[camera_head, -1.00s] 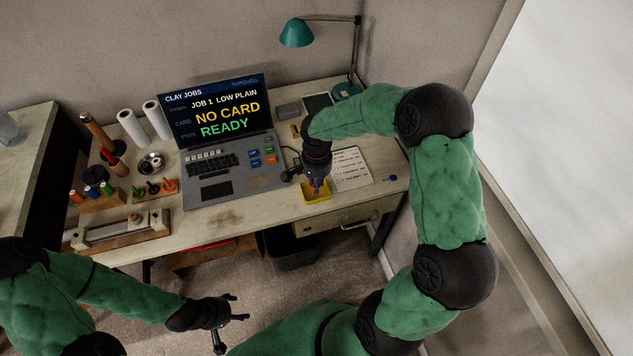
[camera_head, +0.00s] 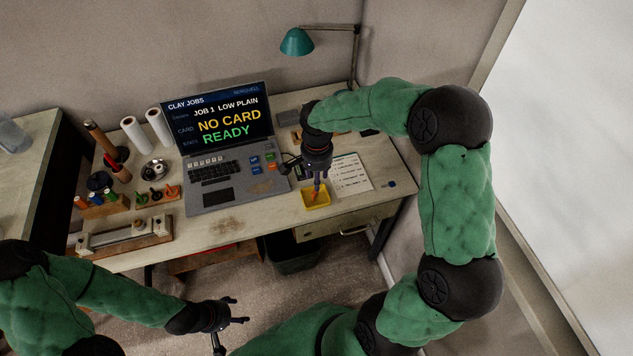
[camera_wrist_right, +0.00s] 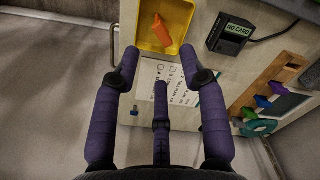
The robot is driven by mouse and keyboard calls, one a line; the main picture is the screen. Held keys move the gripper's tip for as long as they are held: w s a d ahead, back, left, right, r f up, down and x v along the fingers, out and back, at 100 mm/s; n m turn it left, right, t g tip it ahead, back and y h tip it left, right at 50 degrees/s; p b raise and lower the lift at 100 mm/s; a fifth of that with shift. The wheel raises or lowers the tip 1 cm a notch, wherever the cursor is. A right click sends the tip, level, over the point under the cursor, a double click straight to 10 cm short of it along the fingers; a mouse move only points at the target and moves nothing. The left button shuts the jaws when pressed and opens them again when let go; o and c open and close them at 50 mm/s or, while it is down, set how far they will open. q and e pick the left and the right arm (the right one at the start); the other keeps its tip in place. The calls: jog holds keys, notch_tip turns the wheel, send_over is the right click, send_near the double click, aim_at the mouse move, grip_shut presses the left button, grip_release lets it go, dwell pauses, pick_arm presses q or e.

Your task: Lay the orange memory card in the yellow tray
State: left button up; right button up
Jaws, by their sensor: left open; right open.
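The orange memory card (camera_wrist_right: 164,32) is in the yellow tray (camera_wrist_right: 185,12), with one end close to the tray's near wall. I cannot tell if it lies fully flat or leans a little. In the head view the yellow tray (camera_head: 325,203) sits near the desk's front edge, and the orange card (camera_head: 316,195) shows inside it. My right gripper (camera_wrist_right: 160,62) is open and empty, its fingers apart from the card; in the head view it (camera_head: 318,182) is just above the tray. My left gripper (camera_head: 236,310) is open and empty, low in front of the desk.
A small black reader (camera_wrist_right: 232,33) showing "NO CARD" stands beside the tray. A laptop (camera_head: 228,150) shows "NO CARD READY". A printed sheet (camera_head: 352,172) lies behind and right of the tray. A wooden rack with coloured pieces (camera_wrist_right: 270,100) is at the wrist view's right. A lamp (camera_head: 297,42) stands behind.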

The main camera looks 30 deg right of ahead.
notch_tip(320, 180, up, 5)
jog(key=shift+r+p, duration=0.15)
jog(key=shift+p, duration=0.4)
jog(key=shift+s, duration=0.1)
